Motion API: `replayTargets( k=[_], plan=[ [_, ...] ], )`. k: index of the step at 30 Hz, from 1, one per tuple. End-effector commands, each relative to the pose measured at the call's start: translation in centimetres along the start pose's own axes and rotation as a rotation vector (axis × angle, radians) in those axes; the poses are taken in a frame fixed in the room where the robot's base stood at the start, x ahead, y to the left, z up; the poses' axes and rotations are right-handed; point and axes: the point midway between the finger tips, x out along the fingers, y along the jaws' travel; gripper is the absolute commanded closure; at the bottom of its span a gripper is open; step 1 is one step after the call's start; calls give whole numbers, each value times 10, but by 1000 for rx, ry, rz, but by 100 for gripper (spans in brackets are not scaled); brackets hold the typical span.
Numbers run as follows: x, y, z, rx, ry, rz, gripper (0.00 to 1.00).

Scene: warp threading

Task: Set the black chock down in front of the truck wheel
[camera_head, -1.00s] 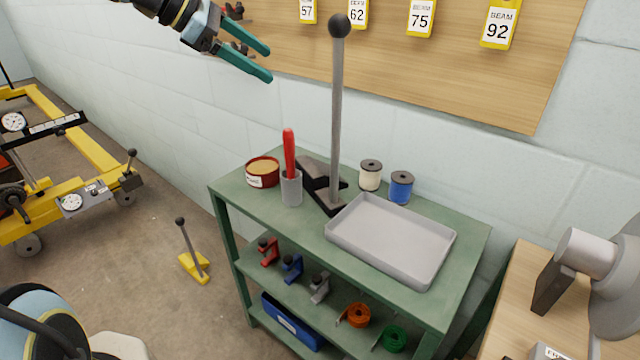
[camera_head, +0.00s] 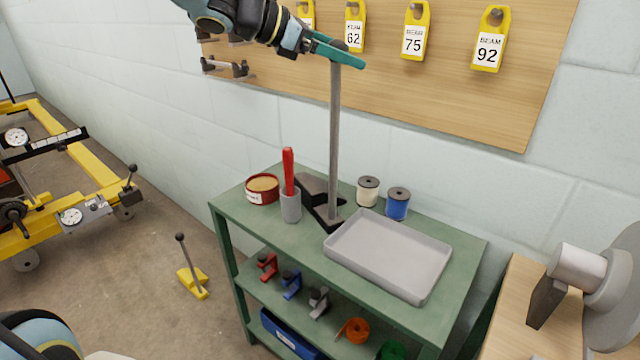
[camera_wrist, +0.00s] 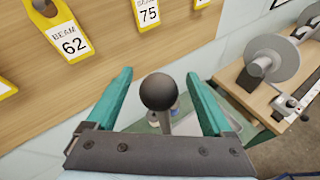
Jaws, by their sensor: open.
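The black chock (camera_head: 319,204) sits on the top of a green shelf cart, with a tall grey handle (camera_head: 335,140) rising upright to a dark ball knob. My gripper (camera_head: 348,54) is open at the top of that handle. In the wrist view the ball knob (camera_wrist: 159,91) shows between the two teal fingers, with a gap on each side. A yellow truck (camera_head: 75,165) stands on the floor at the left, with small grey wheels (camera_head: 25,260). A yellow chock (camera_head: 192,282) with its own handle is on the floor near it.
The green cart (camera_head: 258,227) also holds a red-handled tool in a grey cup (camera_head: 290,206), a tin (camera_head: 262,188), two spools (camera_head: 398,204) and a grey tray (camera_head: 388,255). A tag board (camera_head: 450,95) is close behind my gripper.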

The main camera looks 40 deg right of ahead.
Motion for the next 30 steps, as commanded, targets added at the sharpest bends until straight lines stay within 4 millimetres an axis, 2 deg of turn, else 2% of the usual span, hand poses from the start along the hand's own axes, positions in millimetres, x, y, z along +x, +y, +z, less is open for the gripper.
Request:
replayTargets(
  k=[4, 12, 30],
  plan=[
    [16, 0, 1, 0, 0, -1, 15],
    [19, 1, -1, 1, 1, 2, 15],
    [19, 1, 0, 1, 1, 1, 82]
  ],
)
